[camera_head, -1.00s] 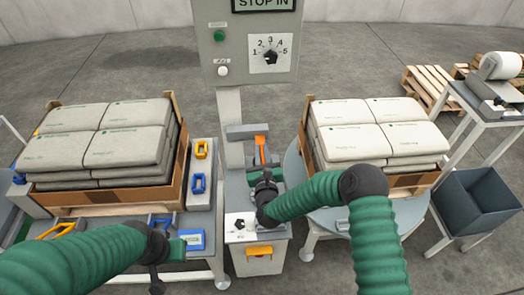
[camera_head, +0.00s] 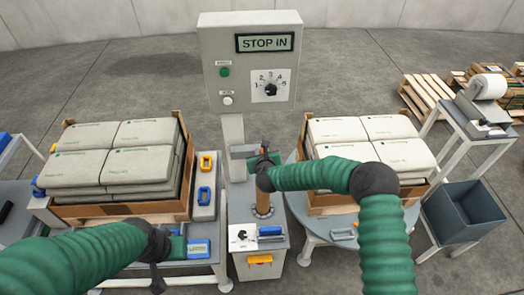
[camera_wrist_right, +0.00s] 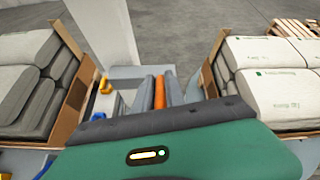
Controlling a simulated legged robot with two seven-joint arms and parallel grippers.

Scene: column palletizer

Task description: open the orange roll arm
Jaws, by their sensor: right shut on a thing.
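The orange roll arm (camera_wrist_right: 160,92) shows in the right wrist view as an upright orange bar between the two grey fingers of my right gripper (camera_wrist_right: 160,90). The gripper is shut on it. In the head view my right gripper (camera_head: 262,157) is at the grey bracket beside the column, and it hides most of the roll arm.
A grey control panel (camera_head: 251,60) reading "STOP IN" stands on the column behind. Stacked sacks (camera_head: 115,157) sit in a carton at left, and more sacks (camera_head: 372,140) at right on a round table. A cabinet (camera_head: 258,240) with a knob and blue handle is below.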

